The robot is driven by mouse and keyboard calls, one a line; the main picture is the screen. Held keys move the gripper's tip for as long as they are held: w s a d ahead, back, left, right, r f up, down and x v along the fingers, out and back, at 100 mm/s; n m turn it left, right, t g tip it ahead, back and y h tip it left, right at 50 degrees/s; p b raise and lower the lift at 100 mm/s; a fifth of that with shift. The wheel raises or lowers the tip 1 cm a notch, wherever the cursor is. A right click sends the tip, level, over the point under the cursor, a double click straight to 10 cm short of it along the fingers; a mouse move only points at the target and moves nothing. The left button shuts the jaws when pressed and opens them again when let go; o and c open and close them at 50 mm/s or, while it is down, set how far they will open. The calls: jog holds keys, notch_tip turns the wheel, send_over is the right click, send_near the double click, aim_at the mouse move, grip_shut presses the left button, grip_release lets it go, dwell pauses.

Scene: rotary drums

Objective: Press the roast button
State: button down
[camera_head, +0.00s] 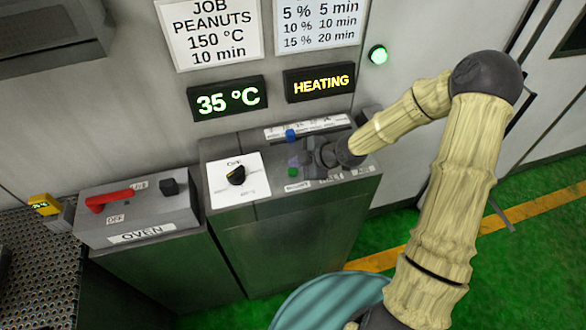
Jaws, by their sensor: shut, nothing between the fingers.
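A green button (293,172) sits on the sloped top of the grey control console (225,212), above a small white label (297,187) that seems to read ROAST. My gripper (307,170) is shut and empty, just right of the green button and low over the panel. Whether it touches the button or the panel cannot be told. My gripper and wrist hide part of the panel and the controls right of the green button. More labels show partly along the console's front edge.
A black knob (236,175) and blue slider (290,135) are near my gripper. The oven box (150,228) with a red lever (110,200) stands left. Wall displays read 35 °C (228,99) and HEATING (320,83); a green lamp (378,55) is lit.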

aim_at(297, 172)
jog(key=shift+r+p, duration=2.2)
jog(key=shift+r, duration=0.4)
jog(key=shift+f, duration=0.1)
jog(key=s+d+r+m+g+h+b, duration=0.1)
jog(key=s+d+r+m+h+b, duration=0.1)
jog(key=s+d+m, duration=0.5)
jog(key=s+d+r+m+g+h+b, duration=0.1)
jog(key=s+d+r+m+h+b, duration=0.2)
jog(key=s+m, duration=0.8)
jog(key=d+r+m+h, duration=0.2)
jog(key=d, duration=0.2)
jog(key=shift+d+m+h, duration=0.15)
jog(key=shift+m+h, duration=0.15)
jog(key=shift+h, duration=0.1)
